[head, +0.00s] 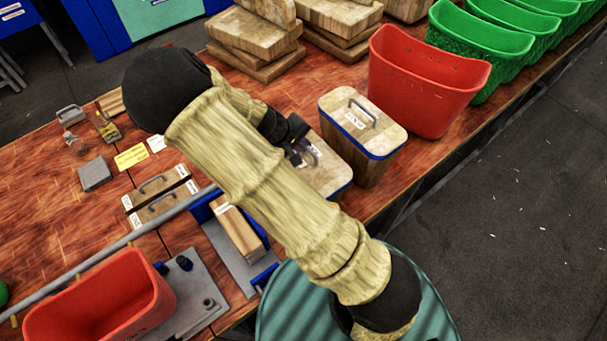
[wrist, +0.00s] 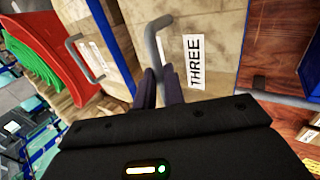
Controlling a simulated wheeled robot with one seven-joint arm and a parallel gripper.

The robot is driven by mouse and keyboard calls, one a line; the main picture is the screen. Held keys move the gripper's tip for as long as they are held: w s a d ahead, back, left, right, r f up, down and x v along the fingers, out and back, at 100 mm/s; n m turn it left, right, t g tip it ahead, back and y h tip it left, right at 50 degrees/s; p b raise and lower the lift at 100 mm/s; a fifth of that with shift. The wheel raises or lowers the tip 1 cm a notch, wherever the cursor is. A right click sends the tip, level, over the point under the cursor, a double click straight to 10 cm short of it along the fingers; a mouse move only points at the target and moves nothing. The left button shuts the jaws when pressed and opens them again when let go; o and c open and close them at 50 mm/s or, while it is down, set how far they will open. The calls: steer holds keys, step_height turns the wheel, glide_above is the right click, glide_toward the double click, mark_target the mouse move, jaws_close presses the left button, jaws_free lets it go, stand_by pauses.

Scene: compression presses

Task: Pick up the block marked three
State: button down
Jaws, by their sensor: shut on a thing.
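The block marked THREE (wrist: 205,20) is pale wood with a grey handle (wrist: 152,42) and a white label in the wrist view. In the head view the block (head: 331,179) shows a wooden top and a blue rim, partly hidden behind my arm. My gripper (wrist: 160,84) is shut on the handle; in the head view the gripper (head: 301,153) is at the block's top. I cannot tell whether the block's base touches the table.
A similar handled block (head: 362,135) stands close to the right. A red bin (head: 425,80) and green bins (head: 478,45) line the table's right edge. Wooden slabs (head: 250,38) are stacked behind. A fixture with a wooden piece (head: 238,232) and a red bin (head: 95,295) lie in front.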

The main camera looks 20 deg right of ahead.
steer(key=shift+w+r, duration=0.1)
steer(key=shift+r, duration=0.1)
stand_by(0.6)
steer(key=shift+r, duration=0.5)
step_height(320, 180, up, 9)
steer(key=b, duration=0.2)
steer(key=shift+b, duration=0.4)
steer(key=shift+f, duration=0.15)
